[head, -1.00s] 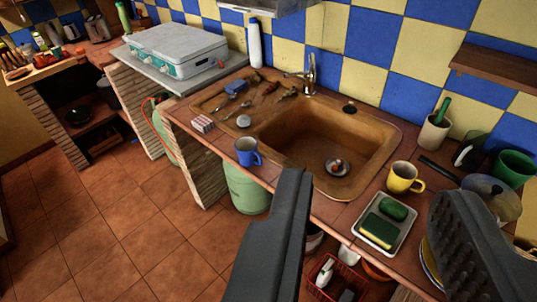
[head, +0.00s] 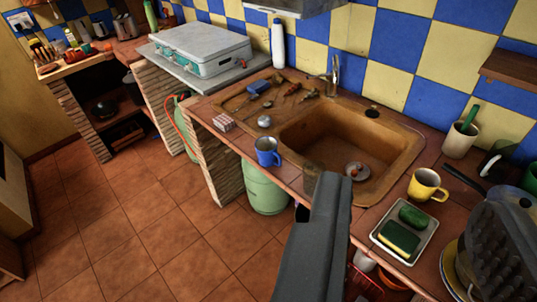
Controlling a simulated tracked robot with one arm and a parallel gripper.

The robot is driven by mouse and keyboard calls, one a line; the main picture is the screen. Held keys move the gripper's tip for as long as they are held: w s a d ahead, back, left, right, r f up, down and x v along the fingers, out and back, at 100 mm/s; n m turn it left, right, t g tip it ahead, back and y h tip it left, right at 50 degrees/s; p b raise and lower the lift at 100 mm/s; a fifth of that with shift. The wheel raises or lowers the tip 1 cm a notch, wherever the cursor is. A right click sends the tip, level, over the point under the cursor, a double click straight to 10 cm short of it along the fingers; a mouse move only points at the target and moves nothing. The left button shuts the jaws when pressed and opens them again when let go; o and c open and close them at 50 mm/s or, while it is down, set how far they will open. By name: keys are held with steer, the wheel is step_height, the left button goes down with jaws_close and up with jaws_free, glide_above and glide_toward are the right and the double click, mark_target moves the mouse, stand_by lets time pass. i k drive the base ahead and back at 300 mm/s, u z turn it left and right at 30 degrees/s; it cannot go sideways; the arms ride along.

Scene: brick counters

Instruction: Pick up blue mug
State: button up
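The blue mug (head: 267,152) stands upright on the tiled counter edge, in front of the left part of the brown sink (head: 398,165). Its handle faces the front right. My gripper (head: 415,220) is in the foreground with its two dark fingers wide apart, one at the lower middle and one at the right edge. Nothing is held between them. The mug is beyond and to the left of the left finger, apart from it. The left finger hides part of the counter's front edge.
A yellow mug (head: 426,185) and a tray (head: 379,238) with a sponge and a green scrubber show between the fingers. A small striped box (head: 223,122) lies left of the blue mug. A green gas cylinder (head: 265,190) stands below. The floor at left is clear.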

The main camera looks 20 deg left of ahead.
mark_target(266, 148)
steer(key=k, duration=0.5)
steer(key=z, duration=1.45)
steer(key=i, duration=1.25)
steer(key=u, duration=2.8)
steer(key=i, duration=0.75)
steer(key=u, duration=0.05)
